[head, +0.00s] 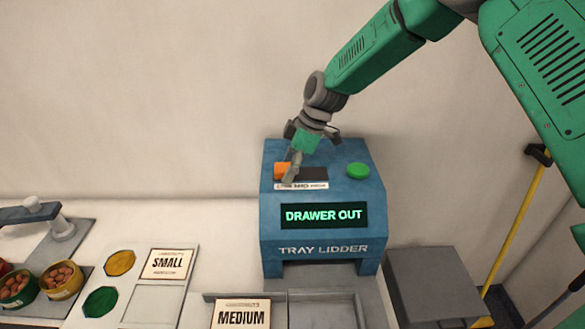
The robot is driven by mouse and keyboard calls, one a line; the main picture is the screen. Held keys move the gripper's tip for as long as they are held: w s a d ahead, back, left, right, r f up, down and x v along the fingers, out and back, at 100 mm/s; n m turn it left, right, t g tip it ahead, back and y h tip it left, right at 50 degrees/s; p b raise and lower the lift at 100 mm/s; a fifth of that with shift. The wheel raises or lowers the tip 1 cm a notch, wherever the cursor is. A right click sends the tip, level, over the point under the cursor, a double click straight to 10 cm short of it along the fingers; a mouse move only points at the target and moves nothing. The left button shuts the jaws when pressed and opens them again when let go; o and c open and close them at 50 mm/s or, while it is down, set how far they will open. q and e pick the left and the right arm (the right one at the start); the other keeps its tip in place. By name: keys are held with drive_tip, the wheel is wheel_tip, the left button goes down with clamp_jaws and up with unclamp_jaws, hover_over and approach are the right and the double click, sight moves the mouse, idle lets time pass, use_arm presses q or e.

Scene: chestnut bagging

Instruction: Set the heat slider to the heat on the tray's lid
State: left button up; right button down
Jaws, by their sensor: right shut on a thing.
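The blue tray lidder (320,225) stands against the wall, its screen reading DRAWER OUT. On its sloped top is a dark slider panel (316,174) with a white label strip (300,185) too small to read. The orange heat slider (281,170) is at the panel's left end, partly hidden by the gripper. My right gripper (291,172) reaches down from above and is shut on the slider. A lid card reading MEDIUM (241,314) lies at the front, and one reading SMALL (168,264) lies to its left; their small print is unreadable. My left gripper is out of view.
A green button (358,170) sits right of the panel. The lidder's drawer (323,309) is out at the front. A grey box (432,285) stands to the right. Bowls of chestnuts (61,279) and coloured lids (120,263) are at left.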

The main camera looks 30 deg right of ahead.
drive_tip(key=shift+w+d+r, duration=0.2)
drive_tip(key=shift+w+r, duration=0.1)
drive_tip(key=shift+w, duration=0.2)
drive_tip(key=c, duration=1)
unclamp_jaws()
drive_tip(key=shift+a, duration=0.25)
drive_tip(key=shift+o, duration=0.6)
drive_tip(key=shift+w+a, duration=0.1)
drive_tip(key=shift+a, duration=0.25)
drive_tip(key=shift+w+a+f, duration=0.1)
drive_tip(key=shift+w+a, duration=0.1)
drive_tip(key=shift+a, duration=0.5)
drive_tip(key=shift+s+d, duration=0.1)
drive_tip(key=v, duration=0.3)
drive_tip(key=d+v, duration=0.1)
drive_tip(key=v, duration=0.2)
drive_tip(key=shift+d, duration=0.35)
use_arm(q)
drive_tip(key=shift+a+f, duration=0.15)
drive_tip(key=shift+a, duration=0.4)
use_arm(e)
drive_tip(key=r, duration=0.2)
drive_tip(key=a+r, duration=0.1)
drive_tip(key=r, duration=0.2)
drive_tip(key=shift+s+r, duration=0.2)
drive_tip(key=shift+s, duration=0.05)
